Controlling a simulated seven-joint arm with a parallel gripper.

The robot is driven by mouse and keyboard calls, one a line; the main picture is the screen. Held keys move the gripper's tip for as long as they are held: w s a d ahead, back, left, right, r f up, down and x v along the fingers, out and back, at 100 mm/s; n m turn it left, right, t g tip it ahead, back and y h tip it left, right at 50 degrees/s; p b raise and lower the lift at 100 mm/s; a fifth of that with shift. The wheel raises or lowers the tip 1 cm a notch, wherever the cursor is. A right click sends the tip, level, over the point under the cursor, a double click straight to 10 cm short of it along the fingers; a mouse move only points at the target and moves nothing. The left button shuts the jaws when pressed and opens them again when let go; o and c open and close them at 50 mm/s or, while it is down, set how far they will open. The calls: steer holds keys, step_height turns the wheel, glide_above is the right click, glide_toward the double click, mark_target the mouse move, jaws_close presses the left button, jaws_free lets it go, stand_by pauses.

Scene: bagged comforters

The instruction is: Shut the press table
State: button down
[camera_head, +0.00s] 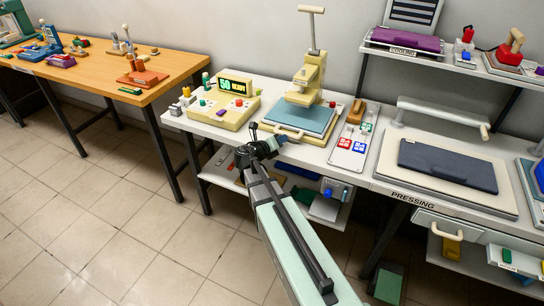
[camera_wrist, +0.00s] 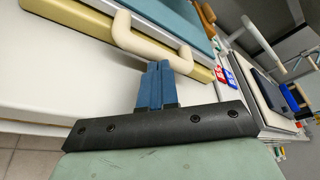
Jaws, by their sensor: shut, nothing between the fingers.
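The press table (camera_head: 309,121) is a blue pad on a cream base, sticking out forward from under the cream press (camera_head: 303,85) on the white bench. A cream loop handle (camera_head: 288,131) is on its front edge. The handle fills the upper part of the wrist view (camera_wrist: 150,43), with the blue pad edge (camera_wrist: 172,18) beyond it. My gripper (camera_head: 281,138) is at the handle, its blue fingers together and empty. In the wrist view the fingertips (camera_wrist: 157,66) reach the near side of the handle bar; I cannot tell whether they touch it.
A cream control box (camera_head: 222,108) with a lit display stands left of the press. A board of red, blue and green pieces (camera_head: 351,146) lies to its right. The pressing board (camera_head: 447,165) is farther right. A lower shelf (camera_head: 322,205) sits under the bench.

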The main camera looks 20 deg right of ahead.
steer(key=s+a, duration=0.4)
steer(key=shift+s+a, duration=0.1)
stand_by(0.3)
steer(key=v, duration=1.3)
steer(key=shift+s+a, duration=0.15)
steer(key=shift+a, duration=0.2)
